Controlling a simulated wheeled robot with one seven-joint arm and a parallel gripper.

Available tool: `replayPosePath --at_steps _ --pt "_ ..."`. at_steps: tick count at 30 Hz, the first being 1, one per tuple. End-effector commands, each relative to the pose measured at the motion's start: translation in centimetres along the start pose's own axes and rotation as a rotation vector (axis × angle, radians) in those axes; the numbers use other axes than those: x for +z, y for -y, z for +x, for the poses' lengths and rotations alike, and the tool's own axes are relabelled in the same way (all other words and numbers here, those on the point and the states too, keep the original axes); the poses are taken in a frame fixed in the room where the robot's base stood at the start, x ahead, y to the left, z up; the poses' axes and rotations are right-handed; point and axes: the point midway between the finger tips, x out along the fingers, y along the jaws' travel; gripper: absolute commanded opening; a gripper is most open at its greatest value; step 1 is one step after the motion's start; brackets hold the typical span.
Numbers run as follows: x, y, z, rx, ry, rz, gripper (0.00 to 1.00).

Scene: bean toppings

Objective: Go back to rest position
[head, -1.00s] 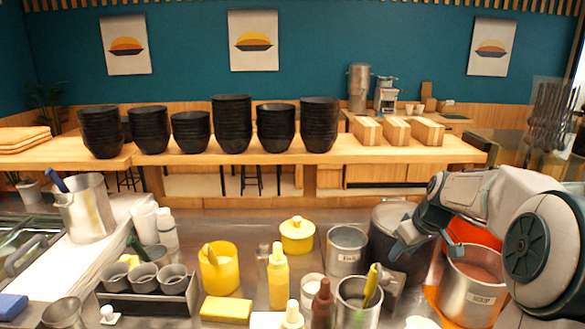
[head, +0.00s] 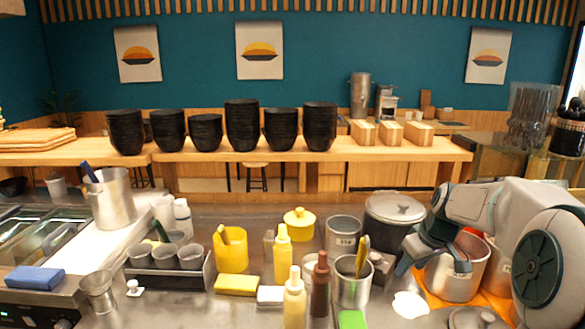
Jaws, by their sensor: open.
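My gripper (head: 408,262) is at the right in the head view, at the end of my bent grey and white arm. It is empty and hangs close to the steel soup pot (head: 455,275), seeming apart from the things on the counter. Its fingers are small in the picture and partly overlapped by the arm. A lidded steel pot (head: 393,212) stands behind it, and a labelled steel canister (head: 343,238) is to its left.
The steel counter holds a yellow tub (head: 231,253), squeeze bottles such as a yellow one (head: 283,258), a steel canister with utensils (head: 352,290) and a tray of grey cups (head: 150,282). Stacked black bowls (head: 242,128) stand on the back wooden counter.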

Motion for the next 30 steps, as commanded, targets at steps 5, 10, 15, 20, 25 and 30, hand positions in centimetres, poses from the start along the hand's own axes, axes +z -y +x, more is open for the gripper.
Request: replayPosePath --at_steps 5,10,15,20,25,30 --pt "0.5 3.3 -0.3 0.017 0.039 0.005 0.45" --pt "1.9 6.3 -1.1 0.044 0.075 0.039 0.45" --pt "4.5 10.4 -2.3 0.085 0.11 0.092 0.45" --pt "8.7 15.1 -3.9 0.123 0.123 0.176 0.45" --pt "13.5 18.8 -4.8 0.132 0.113 0.271 0.45" --pt "16.9 20.9 -4.9 0.116 0.102 0.34 0.45"
